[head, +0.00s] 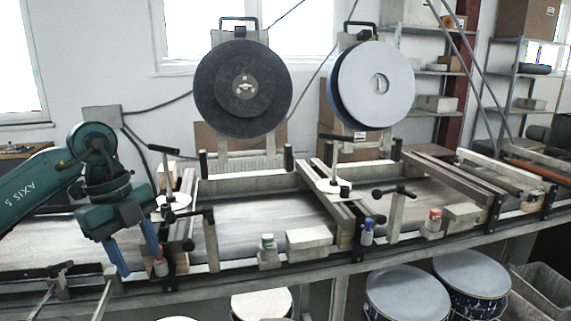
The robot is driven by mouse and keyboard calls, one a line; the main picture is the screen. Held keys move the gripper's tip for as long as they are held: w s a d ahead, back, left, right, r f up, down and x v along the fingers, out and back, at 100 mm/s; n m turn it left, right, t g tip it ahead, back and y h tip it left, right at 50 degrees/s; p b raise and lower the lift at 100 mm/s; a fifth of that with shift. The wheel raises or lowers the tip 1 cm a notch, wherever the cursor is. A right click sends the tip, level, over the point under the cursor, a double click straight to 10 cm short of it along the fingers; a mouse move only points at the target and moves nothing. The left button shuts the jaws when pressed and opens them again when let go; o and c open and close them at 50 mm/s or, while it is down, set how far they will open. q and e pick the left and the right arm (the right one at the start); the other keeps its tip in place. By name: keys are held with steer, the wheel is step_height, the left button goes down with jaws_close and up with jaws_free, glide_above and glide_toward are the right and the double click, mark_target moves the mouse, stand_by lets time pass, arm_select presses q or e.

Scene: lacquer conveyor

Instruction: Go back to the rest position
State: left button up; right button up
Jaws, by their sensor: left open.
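My left arm comes in from the left, teal, with its gripper (140,268) pointing down over the front edge of the conveyor (250,232). Its two blue fingers are spread apart and nothing shows held between them. The right fingertip overlaps a small red-and-grey fitting (160,266) on the front rail; I cannot tell whether they touch. My right gripper is not in view.
Two large discs, a dark one (225,92) and a pale one (390,100), stand on frames behind the conveyor. Clamp posts (210,240) and pale blocks (308,240) line the front rail. Drums (405,292) stand below. Shelves (520,95) are at the back right.

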arm_select(q)
steer(key=s+d+f+t+h, duration=0.1)
steer(key=s+d+f+h, duration=0.1)
steer(key=d+h, duration=0.5)
steer(key=s+d+f+h, duration=0.2)
steer(key=d+h, duration=0.4)
steer(key=d, duration=0.3)
steer(key=s+d+f+t+h, duration=0.1)
steer(key=s+d+f+h, duration=0.1)
steer(key=d+h, duration=0.55)
steer(key=w+a+f+n+t+y, duration=0.1)
steer(key=a+f+n+t+y, duration=0.5)
steer(key=f+n+t+y, duration=0.75)
steer(key=s+a+f+n+g+y, duration=0.2)
steer(key=s+a+f+n+y, duration=0.1)
steer(key=s+f, duration=0.3)
steer(key=s+a+f+n+g+y, duration=0.2)
steer(key=s+a+f+n+y, duration=0.1)
steer(key=s+f, duration=0.4)
step_height(320, 180, down, 3)
steer(key=shift+s+a+r+n+g, duration=0.2)
steer(key=shift+a+n+g, duration=0.25)
steer(key=shift+n, duration=0.6)
